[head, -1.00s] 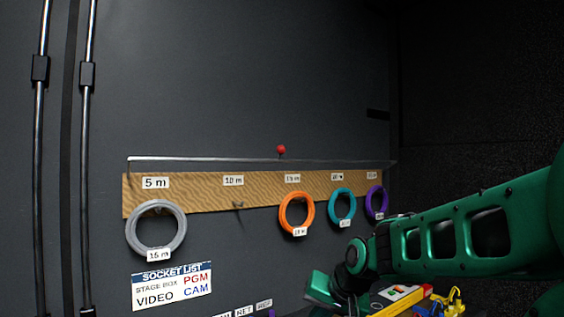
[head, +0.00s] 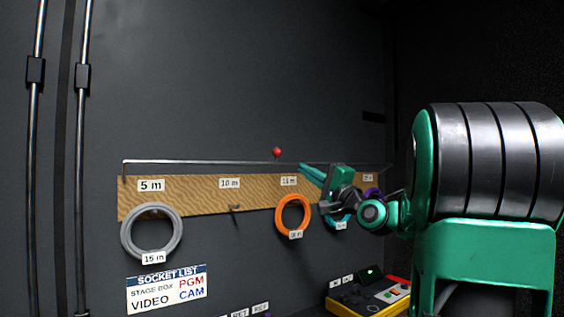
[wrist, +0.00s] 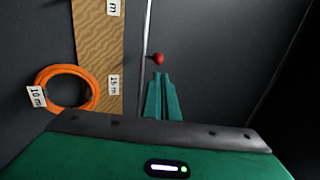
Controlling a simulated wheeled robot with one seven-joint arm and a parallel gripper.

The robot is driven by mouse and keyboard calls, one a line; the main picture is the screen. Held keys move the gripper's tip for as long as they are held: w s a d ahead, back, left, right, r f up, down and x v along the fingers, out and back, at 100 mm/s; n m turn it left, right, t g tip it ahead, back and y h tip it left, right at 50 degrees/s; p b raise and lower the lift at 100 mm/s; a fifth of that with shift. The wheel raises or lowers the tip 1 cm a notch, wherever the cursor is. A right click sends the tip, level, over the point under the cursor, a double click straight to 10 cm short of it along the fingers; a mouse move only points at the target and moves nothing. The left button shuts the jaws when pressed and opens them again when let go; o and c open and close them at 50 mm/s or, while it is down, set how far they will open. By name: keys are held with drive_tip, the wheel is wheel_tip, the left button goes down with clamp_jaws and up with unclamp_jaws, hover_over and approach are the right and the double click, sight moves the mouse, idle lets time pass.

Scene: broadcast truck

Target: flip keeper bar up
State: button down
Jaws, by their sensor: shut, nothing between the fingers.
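The keeper bar (head: 200,161) is a thin metal rod running along the top of the wooden hook board (head: 195,197). A red knob (head: 277,152) stands up from the bar near its middle. In the wrist view the bar (wrist: 148,35) runs up the picture, with the red knob (wrist: 158,58) just beyond my fingertips. My gripper (head: 303,168) is shut and empty, its fingers pointing left toward the knob. The fingertips (wrist: 161,76) look close to the knob; I cannot tell whether they touch it. My arm hides the bar's right part.
Below the bar hang a grey coil (head: 152,258), an orange coil (head: 294,232), and partly hidden teal and purple coils. The 10 m hook (head: 236,207) is empty. A yellow and red control box (head: 370,296) sits at lower right. The wall above the bar is clear.

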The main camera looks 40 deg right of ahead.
sight(280, 153)
drive_tip(key=x, duration=1.2)
